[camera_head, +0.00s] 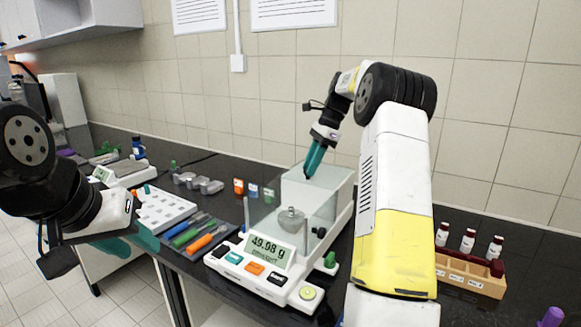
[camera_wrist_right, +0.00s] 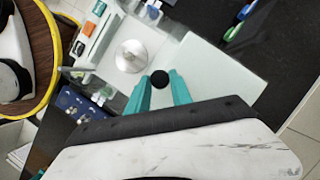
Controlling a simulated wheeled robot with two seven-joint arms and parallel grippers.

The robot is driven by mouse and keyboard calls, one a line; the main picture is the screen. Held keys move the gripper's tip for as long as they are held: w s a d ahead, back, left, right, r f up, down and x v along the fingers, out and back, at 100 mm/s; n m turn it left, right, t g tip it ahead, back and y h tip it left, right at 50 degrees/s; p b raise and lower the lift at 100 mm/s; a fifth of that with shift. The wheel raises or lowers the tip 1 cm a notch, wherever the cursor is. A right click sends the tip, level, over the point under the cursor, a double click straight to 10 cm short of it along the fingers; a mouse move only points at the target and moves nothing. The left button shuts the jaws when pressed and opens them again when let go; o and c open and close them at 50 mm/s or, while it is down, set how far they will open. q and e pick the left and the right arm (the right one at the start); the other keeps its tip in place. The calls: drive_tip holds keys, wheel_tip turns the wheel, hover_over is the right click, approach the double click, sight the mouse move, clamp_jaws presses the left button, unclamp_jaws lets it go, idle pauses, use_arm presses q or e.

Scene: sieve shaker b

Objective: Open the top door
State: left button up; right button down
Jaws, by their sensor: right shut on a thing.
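The balance (camera_head: 270,250) stands on the black bench with a glass draft shield (camera_head: 330,195) around its weighing pan. Its display reads 49.98 g. A metal piece (camera_head: 291,218) sits inside on the pan, and shows round and shiny in the right wrist view (camera_wrist_right: 131,56). My right gripper (camera_head: 307,175) points down at the top of the shield. In the right wrist view its teal fingers lie on either side of the top door's black knob (camera_wrist_right: 160,79), shut on it. How far the door is open is hard to tell. My left gripper (camera_head: 135,243) is empty, left of the balance; its jaw gap is unclear.
Coloured tools (camera_head: 200,236) and a white tray (camera_head: 170,208) lie left of the balance. Small bottles (camera_head: 252,190) and grey weights (camera_head: 198,183) are behind them. A wooden vial rack (camera_head: 465,275) stands right of my right arm. The tiled wall is close behind.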

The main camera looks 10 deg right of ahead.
drive_tip(key=c, duration=1.1)
unclamp_jaws()
drive_tip(key=shift+r, duration=0.1)
drive_tip(key=shift+v, duration=3.85)
